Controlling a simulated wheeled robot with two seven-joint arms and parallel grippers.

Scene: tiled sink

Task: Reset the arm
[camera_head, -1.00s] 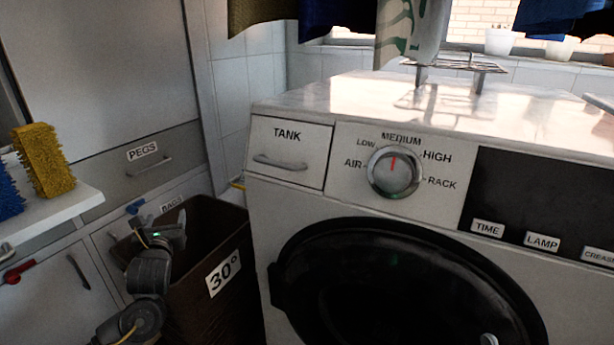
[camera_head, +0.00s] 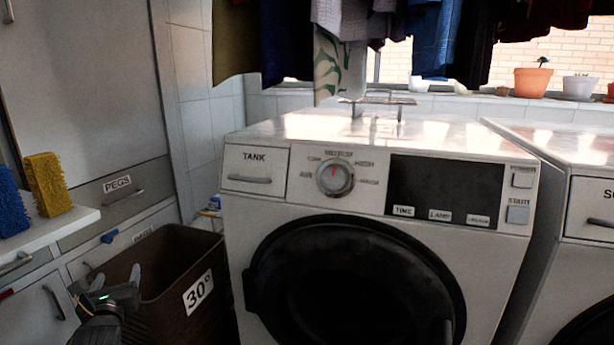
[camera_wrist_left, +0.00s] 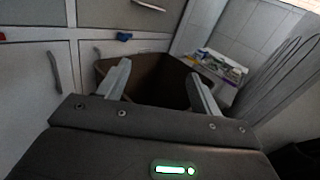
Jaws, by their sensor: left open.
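My left gripper (camera_head: 116,283) is in the lower left of the head view, in front of the brown laundry bin (camera_head: 168,285) marked 30°. Its fingers are apart and nothing shows between them. In the left wrist view the two fingers (camera_wrist_left: 160,85) stand wide apart, with the bin (camera_wrist_left: 150,72) beyond them. My right gripper is in neither view.
A white machine (camera_head: 400,170) with a round dark door, a dial and a TANK drawer stands right of the bin. A second machine (camera_head: 575,165) stands farther right. A ledge with yellow (camera_head: 48,185) and blue sponges is at left. Clothes hang above.

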